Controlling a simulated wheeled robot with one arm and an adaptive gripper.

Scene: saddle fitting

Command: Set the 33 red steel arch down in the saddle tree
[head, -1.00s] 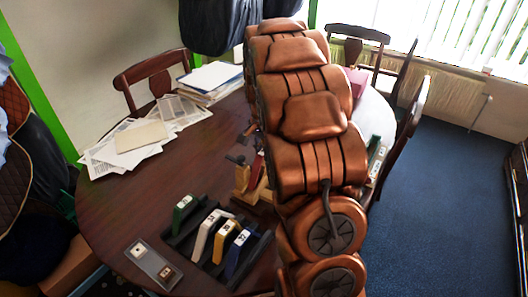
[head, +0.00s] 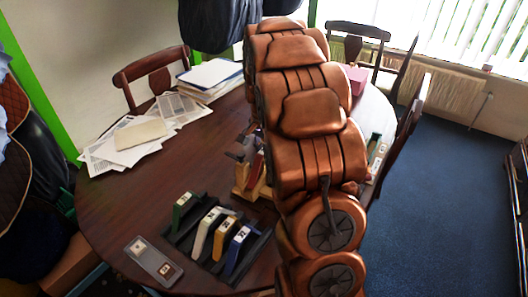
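A red piece (head: 254,163), which looks like the red arch, shows just left of my copper-coloured arm, near the middle of the table. It stands at or just above a light wooden block (head: 241,190), likely the saddle tree. My gripper (head: 243,151) shows as small dark grey parts against the red piece's left side. My arm hides the rest of the gripper and the right side of the block. I cannot make out the number, whether the fingers are closed, or whether the arch touches the block.
A black rack (head: 261,243) at the front holds a green arch (head: 181,212), a white arch (head: 203,235), an orange arch (head: 223,240) and a blue arch (head: 236,250). A grey plate (head: 143,255) lies left of it. Papers (head: 120,150) cover the back left. The table's left middle is clear.

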